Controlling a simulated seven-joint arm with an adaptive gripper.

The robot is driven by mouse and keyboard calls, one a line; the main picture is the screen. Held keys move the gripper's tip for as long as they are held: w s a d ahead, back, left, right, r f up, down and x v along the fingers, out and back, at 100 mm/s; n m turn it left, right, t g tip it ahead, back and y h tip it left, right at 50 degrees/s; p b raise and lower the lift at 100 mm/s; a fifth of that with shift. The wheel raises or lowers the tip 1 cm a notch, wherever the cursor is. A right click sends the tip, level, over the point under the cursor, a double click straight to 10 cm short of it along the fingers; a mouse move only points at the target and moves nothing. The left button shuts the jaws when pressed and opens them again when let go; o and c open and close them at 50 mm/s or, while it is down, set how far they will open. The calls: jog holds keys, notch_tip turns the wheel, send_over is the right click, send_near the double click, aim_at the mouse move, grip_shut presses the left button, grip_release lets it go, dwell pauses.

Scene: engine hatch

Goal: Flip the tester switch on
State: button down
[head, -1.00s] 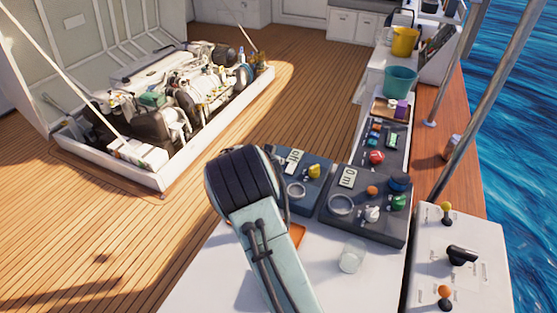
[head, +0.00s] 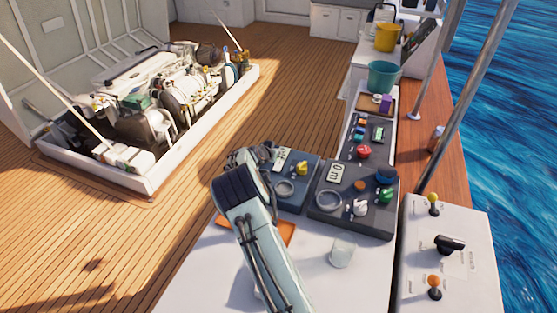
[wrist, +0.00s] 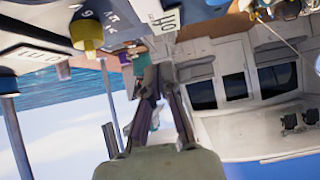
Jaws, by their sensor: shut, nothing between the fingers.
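Two dark instrument boxes stand side by side on the white counter in the head view. The left box (head: 298,203) has a yellow knob (head: 302,168), a round ring and a white label. The right box (head: 345,222) has a "0 m" label, a ring and several coloured knobs. I cannot tell which is the tester, nor make out its switch position. My gripper (wrist: 152,92) is shut and empty in the wrist view; in the head view my arm largely hides it beside the left box. The yellow knob (wrist: 87,30) shows large in the upside-down wrist view, apart from the fingers.
A clear glass (head: 342,252) stands on the white counter (head: 330,285) in front of the boxes. An orange flat thing (head: 284,232) lies beside my arm. A white lever console (head: 470,225) is at right. Teal (head: 383,75) and yellow (head: 387,37) buckets stand behind. The open engine hatch (head: 150,190) is left.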

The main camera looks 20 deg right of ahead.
aim_at(280, 162)
jog(key=shift+w+d+f, duration=0.2)
jog(key=shift+f, duration=0.6)
jog(key=shift+w+d+f, duration=0.15)
jog(key=shift+w+f, duration=0.05)
jog(key=shift+f, duration=0.55)
jog(key=shift+w+d+f, duration=0.2)
jog(key=shift+f, duration=0.6)
jog(key=shift+w+d+f+g+y, duration=0.1)
jog(key=shift+d+f+g+y, duration=0.1)
jog(key=shift+f+g+y, duration=0.1)
jog(key=shift+a, duration=0.2)
